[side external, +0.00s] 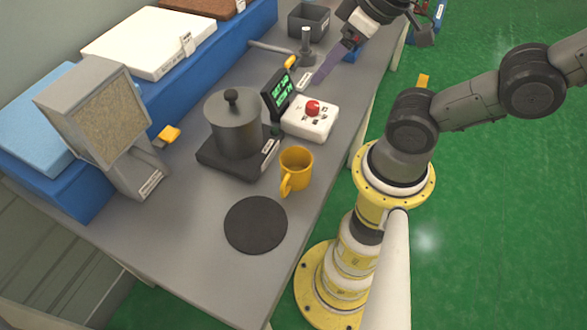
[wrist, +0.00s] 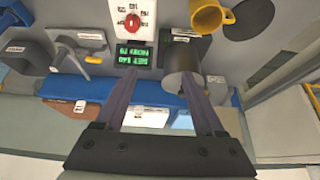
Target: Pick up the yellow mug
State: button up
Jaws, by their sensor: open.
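The mug (wrist: 207,18) also shows at the top edge of the wrist view, partly cut off. My gripper (side external: 323,74) is above the far part of the table, well away from the mug. In the wrist view my gripper (wrist: 160,76) has its two purple fingers wide apart with nothing held between them.
A grey pot (side external: 234,125) on a dark base and a green-lettered display (side external: 278,94) stand beside the mug. The black round mat (side external: 255,224) lies flat. Blue platforms with mattress-like slabs (side external: 150,42) line the back.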

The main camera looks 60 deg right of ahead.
jog(key=o, duration=0.4)
jog(key=m+g+y, duration=0.4)
jog(key=m, duration=1.9)
send_near(292, 176)
jog(key=d+r, duration=0.2)
jog(key=d, duration=0.2)
jog(key=shift+n, duration=0.3)
jog(key=shift+w+a+x, duration=0.1)
jog(key=shift+a+x, duration=0.1)
jog(key=shift+x, duration=3.15)
jog(key=shift+w+a+x, duration=0.1)
jog(key=shift+a+x, duration=0.05)
jog(key=shift+x, duration=3.25)
